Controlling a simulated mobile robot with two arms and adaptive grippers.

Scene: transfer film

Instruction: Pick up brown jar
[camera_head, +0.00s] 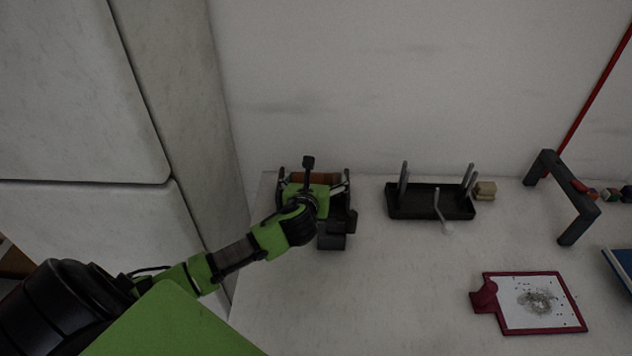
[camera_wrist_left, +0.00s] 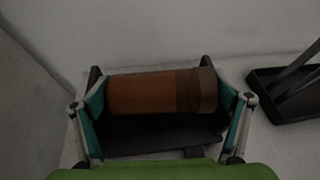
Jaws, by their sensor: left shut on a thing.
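The brown jar (camera_wrist_left: 150,91) lies on its side across a dark holder (camera_wrist_left: 150,140) in the left wrist view. In the head view only a strip of the jar (camera_head: 315,178) shows behind my left gripper (camera_head: 315,186). My left gripper (camera_wrist_left: 165,110) is shut on the jar, with one teal-padded finger at each end of it. I cannot tell whether the jar is clear of the holder. The holder also shows beneath the gripper in the head view (camera_head: 333,228). My right gripper is in neither view.
A black tray with upright pegs (camera_head: 430,201) stands to the right, beside small tan blocks (camera_head: 485,190). Further right are a dark arch-shaped frame (camera_head: 566,190) and a red-framed board (camera_head: 530,303). A white wall is close behind. The table's front middle is clear.

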